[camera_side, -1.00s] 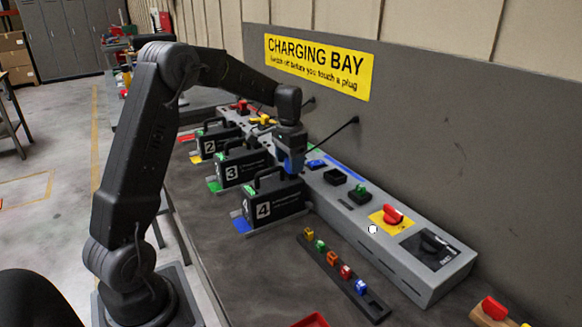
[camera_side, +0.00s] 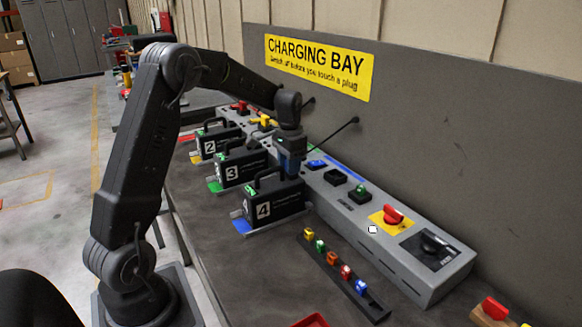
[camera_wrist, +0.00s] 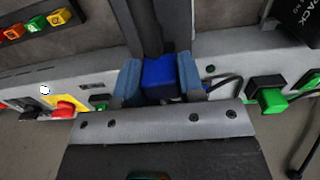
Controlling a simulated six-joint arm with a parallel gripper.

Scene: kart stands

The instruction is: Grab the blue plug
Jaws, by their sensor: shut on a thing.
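My gripper (camera_side: 291,168) is over the grey charging bench, right behind the black pack numbered 4 (camera_side: 272,203). In the wrist view my gripper (camera_wrist: 160,85) has its two blue-grey finger pads on either side of the blue plug (camera_wrist: 159,78), shut on it. In the side view the plug is mostly hidden by the gripper, so I cannot tell whether it sits in a socket or is clear of it.
Packs 3 (camera_side: 240,170) and 2 (camera_side: 215,145) stand farther back. A strip (camera_side: 325,268) of small coloured blocks lies in front. The wall panel (camera_side: 480,150) stands behind.

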